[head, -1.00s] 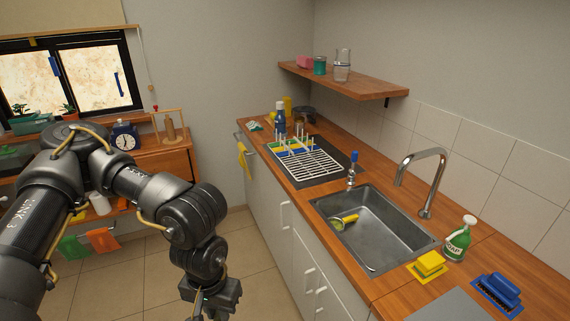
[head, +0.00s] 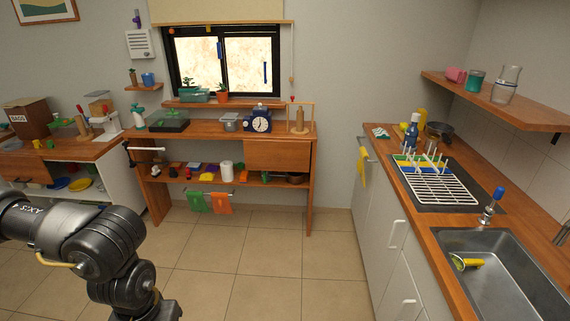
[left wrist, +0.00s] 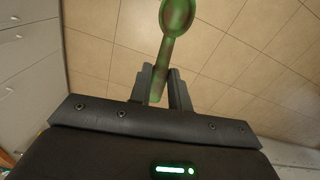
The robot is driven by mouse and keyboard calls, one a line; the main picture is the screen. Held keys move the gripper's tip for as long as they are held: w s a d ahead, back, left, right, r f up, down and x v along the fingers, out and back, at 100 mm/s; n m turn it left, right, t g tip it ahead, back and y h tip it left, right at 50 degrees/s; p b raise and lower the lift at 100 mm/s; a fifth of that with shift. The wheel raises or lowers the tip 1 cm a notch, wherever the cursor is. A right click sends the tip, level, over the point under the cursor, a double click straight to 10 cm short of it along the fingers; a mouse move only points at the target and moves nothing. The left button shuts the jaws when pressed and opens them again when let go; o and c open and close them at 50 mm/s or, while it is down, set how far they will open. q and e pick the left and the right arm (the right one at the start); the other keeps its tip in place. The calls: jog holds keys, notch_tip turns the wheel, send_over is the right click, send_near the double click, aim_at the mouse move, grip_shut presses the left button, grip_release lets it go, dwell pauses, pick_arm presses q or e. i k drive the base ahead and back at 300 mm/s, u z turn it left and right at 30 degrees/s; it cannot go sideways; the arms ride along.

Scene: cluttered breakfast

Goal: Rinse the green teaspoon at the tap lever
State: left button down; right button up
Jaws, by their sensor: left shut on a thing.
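The green teaspoon (left wrist: 169,50) is held in my left gripper (left wrist: 162,88), seen in the left wrist view. Its handle is between the two fingers and its bowl points up in the picture, with brownish patches on it. Tiled floor lies behind it. In the head view my left arm comes in at the lower left and its fingers are cut off by the bottom edge. The tap lever (head: 489,206) with a blue top stands at the back edge of the sink (head: 500,279), far to the right of my left arm. My right gripper is not in view.
A yellow-green item (head: 466,262) lies in the sink. A dish rack (head: 440,186) stands behind it on the wooden counter. A wooden shelf unit (head: 240,132) stands under the window. Open tiled floor (head: 280,258) lies between my arm and the counter.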

aim_at(500, 191)
jog(key=i, duration=3.5)
jog(key=z, duration=2.15)
